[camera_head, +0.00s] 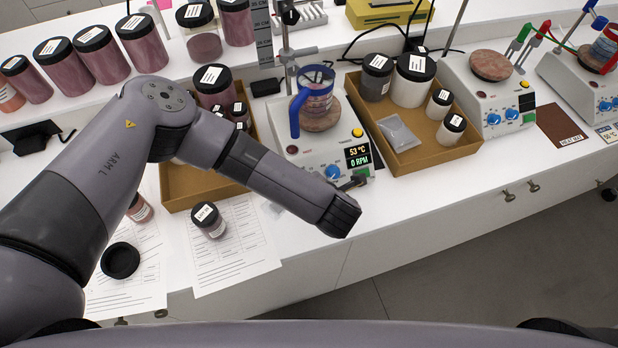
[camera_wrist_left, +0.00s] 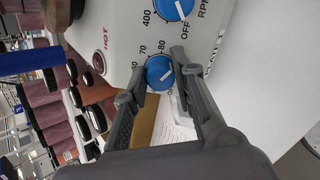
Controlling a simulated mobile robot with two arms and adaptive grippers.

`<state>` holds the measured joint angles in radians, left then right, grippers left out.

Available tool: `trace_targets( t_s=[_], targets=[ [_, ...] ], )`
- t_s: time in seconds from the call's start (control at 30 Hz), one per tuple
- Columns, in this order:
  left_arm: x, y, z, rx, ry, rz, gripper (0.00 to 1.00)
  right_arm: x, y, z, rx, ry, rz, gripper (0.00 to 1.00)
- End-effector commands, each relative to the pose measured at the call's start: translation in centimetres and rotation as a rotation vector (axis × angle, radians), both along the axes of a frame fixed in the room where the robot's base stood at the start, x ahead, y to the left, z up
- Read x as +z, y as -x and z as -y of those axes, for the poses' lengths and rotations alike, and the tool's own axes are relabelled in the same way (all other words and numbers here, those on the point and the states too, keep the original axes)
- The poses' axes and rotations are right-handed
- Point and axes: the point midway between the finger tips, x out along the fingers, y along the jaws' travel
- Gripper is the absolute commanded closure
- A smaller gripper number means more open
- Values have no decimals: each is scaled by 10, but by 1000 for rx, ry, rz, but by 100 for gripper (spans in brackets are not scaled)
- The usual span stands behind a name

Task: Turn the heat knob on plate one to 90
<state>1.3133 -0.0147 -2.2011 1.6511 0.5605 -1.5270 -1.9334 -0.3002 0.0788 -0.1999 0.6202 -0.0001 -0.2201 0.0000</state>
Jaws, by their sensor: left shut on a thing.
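Three hot plates stand on the bench. The nearest, leftmost one (camera_head: 313,150) has a lit display (camera_head: 358,156) reading 53 °C and 0 RPM. My left arm reaches over its front, hiding its heat knob in the head view. In the left wrist view, the blue heat knob (camera_wrist_left: 160,72) sits beside the HOT lamp (camera_wrist_left: 101,64), with 70 and 80 printed near it. My left gripper (camera_wrist_left: 156,77) is shut on this knob, a finger on either side. I cannot read the exact setting of its white pointer. My right gripper is out of view.
A blue-handled beaker (camera_head: 317,98) stands on the leftmost plate. The RPM knob (camera_wrist_left: 172,7) is close to the gripped knob. A tray (camera_head: 425,156) of jars is at the right. Papers (camera_head: 232,255) and a small jar (camera_head: 208,219) lie left of my wrist.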

Motion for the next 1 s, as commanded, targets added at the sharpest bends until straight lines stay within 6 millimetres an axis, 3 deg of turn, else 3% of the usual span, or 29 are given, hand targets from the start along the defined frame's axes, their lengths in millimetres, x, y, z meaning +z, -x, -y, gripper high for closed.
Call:
trace_targets(
  t_s=[0.57, 0.6, 0.87, 1.0],
  targets=[
    [-2, 2, 0, -21, -21, -12, 100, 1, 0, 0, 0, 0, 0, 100],
    [-2, 2, 0, -21, -21, -12, 73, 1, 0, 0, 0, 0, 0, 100],
    [-1, 1, 0, -20, -21, -9, 56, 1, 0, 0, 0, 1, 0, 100],
    [-1, 0, 0, -20, -20, -7, 55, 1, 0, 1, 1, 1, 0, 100]
  ],
)
